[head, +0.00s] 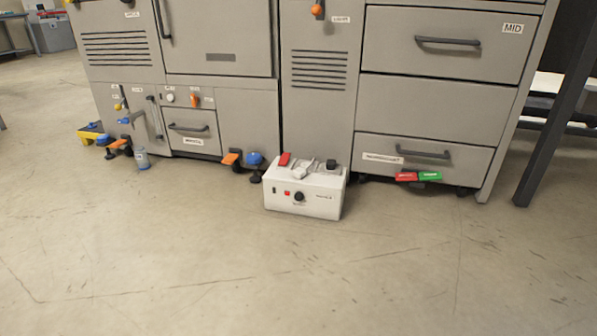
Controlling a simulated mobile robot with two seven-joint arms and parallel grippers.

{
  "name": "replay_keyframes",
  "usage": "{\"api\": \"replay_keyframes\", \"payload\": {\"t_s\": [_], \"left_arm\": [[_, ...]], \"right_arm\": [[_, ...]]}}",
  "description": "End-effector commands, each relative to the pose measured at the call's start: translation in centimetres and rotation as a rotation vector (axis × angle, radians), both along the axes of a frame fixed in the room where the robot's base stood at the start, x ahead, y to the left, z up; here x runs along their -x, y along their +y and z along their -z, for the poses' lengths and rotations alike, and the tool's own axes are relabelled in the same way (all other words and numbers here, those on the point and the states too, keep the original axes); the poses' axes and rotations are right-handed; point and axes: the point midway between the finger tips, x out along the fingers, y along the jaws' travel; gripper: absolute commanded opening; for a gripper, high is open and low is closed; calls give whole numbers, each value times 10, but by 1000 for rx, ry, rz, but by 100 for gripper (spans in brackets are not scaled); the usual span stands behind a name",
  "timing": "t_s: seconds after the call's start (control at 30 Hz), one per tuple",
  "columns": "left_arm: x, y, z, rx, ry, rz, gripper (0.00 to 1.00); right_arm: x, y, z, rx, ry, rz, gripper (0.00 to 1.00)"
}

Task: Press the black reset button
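A white box-shaped device (318,202) sits on the floor in front of the grey cabinets. Its front has a round black button or knob (299,197), a small red button (287,193) and a small dark switch (274,189). A black knob-like part (331,164) and a red part (285,159) are on its top. The labels are too small to read, so I cannot tell which black part is the reset button. Neither of my grippers is in view.
Grey cabinets (318,120) with drawers stand behind the device. Blue and orange parts (243,160) are left of it. A grey bottle-like item (142,158) stands farther left. Red and green tags (418,176) lie right. The floor (250,270) in front is clear.

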Motion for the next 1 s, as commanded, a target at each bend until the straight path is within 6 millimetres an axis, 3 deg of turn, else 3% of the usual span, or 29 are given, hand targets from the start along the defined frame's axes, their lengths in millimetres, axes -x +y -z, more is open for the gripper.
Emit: {"api": "replay_keyframes", "payload": {"t_s": [0.03,0.2,1.0], "left_arm": [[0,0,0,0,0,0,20],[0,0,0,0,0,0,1],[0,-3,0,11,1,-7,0]], "right_arm": [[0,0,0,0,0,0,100],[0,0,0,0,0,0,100],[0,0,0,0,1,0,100]]}}
